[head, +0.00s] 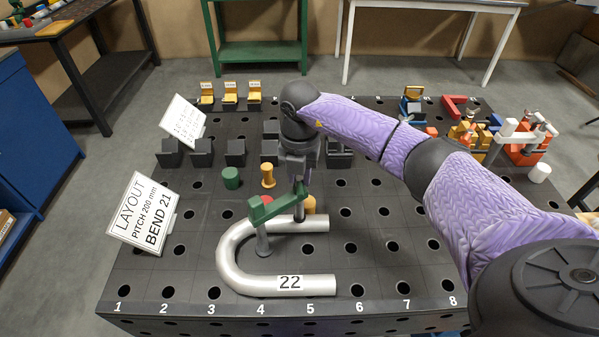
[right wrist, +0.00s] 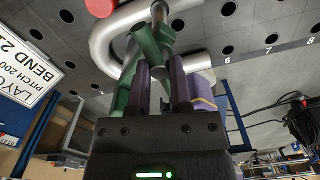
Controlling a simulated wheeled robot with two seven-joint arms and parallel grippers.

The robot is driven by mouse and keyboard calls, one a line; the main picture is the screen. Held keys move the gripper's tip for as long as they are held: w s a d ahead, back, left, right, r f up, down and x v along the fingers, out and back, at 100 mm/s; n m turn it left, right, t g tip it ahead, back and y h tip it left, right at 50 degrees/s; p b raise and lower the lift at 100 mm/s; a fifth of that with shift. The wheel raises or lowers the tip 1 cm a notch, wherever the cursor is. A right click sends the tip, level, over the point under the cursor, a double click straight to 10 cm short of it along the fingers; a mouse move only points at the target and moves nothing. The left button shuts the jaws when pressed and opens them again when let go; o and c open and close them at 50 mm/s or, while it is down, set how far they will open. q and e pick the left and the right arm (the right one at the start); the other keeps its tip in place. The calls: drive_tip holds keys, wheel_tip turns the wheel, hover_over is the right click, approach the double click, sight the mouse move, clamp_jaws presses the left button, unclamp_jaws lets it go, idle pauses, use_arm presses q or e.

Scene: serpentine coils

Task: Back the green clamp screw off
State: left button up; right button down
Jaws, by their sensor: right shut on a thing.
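The green clamp (head: 272,207) spans the upper leg of a grey U-shaped tube (head: 240,275) labelled 22. Its post stands inside the bend. The green clamp screw (head: 299,187) is upright at the clamp's right end, directly under my right gripper (head: 300,178). That gripper points down and is shut on the screw's top, with its fingers hiding part of it. In the right wrist view the fingers (right wrist: 160,80) close around the screw, and the green clamp arm (right wrist: 150,45) shows beyond them. My left gripper is not in view.
Dark blocks (head: 236,152) line the table's middle. Orange and yellow fixtures (head: 525,145) stand at right. The table front (head: 400,300) is clear.

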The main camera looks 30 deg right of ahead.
drive_tip(key=shift+n, duration=0.5)
